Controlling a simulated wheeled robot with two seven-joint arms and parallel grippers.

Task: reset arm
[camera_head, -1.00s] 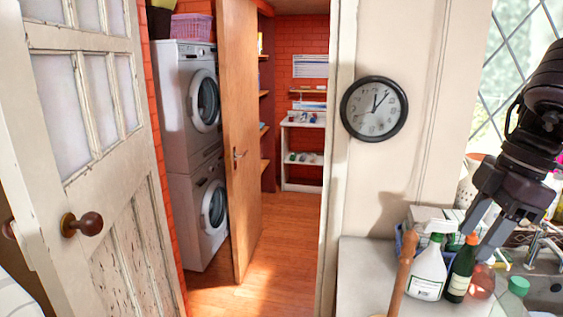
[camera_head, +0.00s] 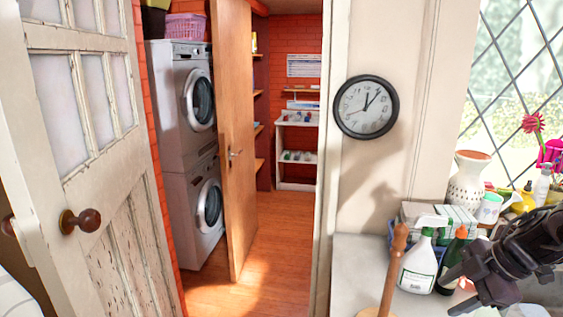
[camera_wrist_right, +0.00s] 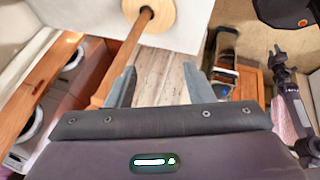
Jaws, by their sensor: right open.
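My right gripper (camera_head: 463,291) is at the lower right of the head view, low in front of the counter by the bottles. In the right wrist view its two grey fingers (camera_wrist_right: 160,88) stand apart with nothing between them. Its arm comes in from the right edge and hides part of the sink area. My left gripper is not in the head view.
A white spray bottle (camera_head: 418,264), a dark green bottle (camera_head: 452,258) and a wooden stick on a round base (camera_head: 390,275) stand on the counter (camera_head: 350,262). A vase (camera_head: 467,180) stands behind. A white door (camera_head: 115,215) stands open at left; wooden floor (camera_head: 285,235) lies beyond.

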